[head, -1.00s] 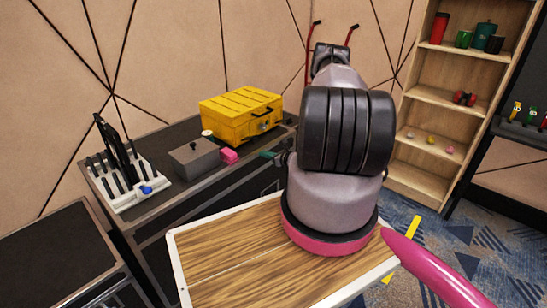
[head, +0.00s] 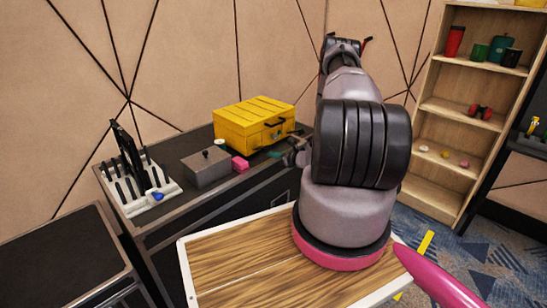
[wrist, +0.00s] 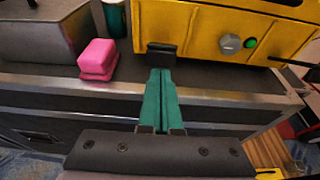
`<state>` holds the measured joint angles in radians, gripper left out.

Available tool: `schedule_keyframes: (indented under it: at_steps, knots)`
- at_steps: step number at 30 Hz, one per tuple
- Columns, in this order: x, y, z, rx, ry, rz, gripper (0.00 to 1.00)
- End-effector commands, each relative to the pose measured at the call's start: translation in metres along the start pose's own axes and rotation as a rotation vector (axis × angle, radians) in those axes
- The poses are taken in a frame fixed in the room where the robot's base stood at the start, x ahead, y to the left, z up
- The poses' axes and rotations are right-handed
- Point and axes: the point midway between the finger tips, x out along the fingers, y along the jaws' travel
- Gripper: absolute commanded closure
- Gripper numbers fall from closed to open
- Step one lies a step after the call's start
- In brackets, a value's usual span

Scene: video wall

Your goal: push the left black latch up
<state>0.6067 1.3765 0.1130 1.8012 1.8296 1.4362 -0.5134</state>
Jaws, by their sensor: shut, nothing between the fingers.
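A yellow case (head: 240,130) stands on the dark bench; its front also fills the top of the wrist view (wrist: 200,35). The left black latch (wrist: 161,50) is a small dark block low on the left of that front. My gripper (wrist: 162,72) has its teal fingers pressed together with nothing between them. The fingertips are at the lower edge of the latch; I cannot tell whether they touch it. In the head view my gripper (head: 274,154) shows small in front of the case, partly hidden by my arm.
A pink block (wrist: 97,60) and a grey box (head: 206,168) stand left of the gripper. A silver knob (wrist: 230,43) and green button (wrist: 250,43) are right of the latch. A white tool rack (head: 150,200) is at the bench's left end. The bench's metal edge (wrist: 220,99) runs below the fingers.

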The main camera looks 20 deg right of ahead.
Motion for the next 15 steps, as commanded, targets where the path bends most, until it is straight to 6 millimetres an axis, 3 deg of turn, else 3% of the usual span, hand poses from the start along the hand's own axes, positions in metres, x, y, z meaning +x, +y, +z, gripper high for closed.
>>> schedule_keyframes:
  at_steps: [15]
  knots:
    - [-0.001,0.0,0.012,-0.002,0.097,0.0,1.0]
